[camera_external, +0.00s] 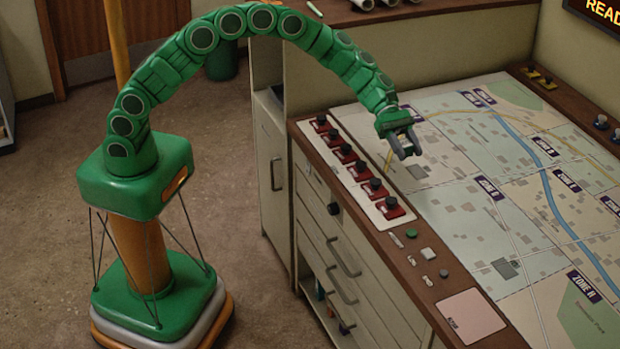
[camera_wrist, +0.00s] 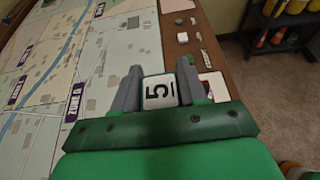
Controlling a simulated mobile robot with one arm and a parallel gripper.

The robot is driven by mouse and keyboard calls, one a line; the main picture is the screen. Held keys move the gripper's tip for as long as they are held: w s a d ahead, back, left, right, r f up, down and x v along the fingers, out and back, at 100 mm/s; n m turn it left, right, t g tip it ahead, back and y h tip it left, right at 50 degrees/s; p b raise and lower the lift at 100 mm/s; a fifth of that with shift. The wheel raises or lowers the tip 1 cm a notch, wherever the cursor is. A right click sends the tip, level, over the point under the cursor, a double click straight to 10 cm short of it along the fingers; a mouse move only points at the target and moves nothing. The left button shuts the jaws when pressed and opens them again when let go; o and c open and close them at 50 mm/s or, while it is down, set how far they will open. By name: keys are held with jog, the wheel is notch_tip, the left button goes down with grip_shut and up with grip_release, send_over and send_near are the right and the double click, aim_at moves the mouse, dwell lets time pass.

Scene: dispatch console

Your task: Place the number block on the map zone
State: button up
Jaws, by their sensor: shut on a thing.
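My gripper (camera_external: 405,146) is shut on a white number block in the external view, over the near left part of the map. In the wrist view my gripper (camera_wrist: 159,80) has its two grey fingers on either side of the number block (camera_wrist: 160,92), whose face shows a black 5. The map (camera_external: 480,225) lies on the console and is split into zones with dark name labels; it also shows in the wrist view (camera_wrist: 100,65). I cannot tell how far the block is above the surface.
A pale strip with several red-based black knobs (camera_external: 354,166) runs along the console's left edge. Small buttons (camera_external: 428,253) and a pink pad (camera_external: 470,316) sit on the wooden border. Black knobs (camera_external: 601,121) stand at the far right. The map is mostly clear.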

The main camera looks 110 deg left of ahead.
jog(key=shift+w+d+f, duration=0.1)
jog(key=shift+w+d, duration=0.25)
jog(key=shift+w, duration=0.4)
send_over(454, 204)
jog(key=s, duration=0.3)
notch_tip(454, 204, down, 6)
jog(key=shift+s+d, duration=0.15)
jog(key=shift+w+a+f, duration=0.15)
jog(key=shift+w+f, duration=0.5)
jog(key=shift+f, duration=0.05)
jog(key=shift+w+a+f, duration=0.1)
jog(key=shift+w+f, duration=0.55)
jog(key=shift+f, duration=0.05)
jog(key=shift+w+f, duration=0.35)
jog(key=shift+f, duration=1.6)
jog(key=shift+f, duration=0.15)
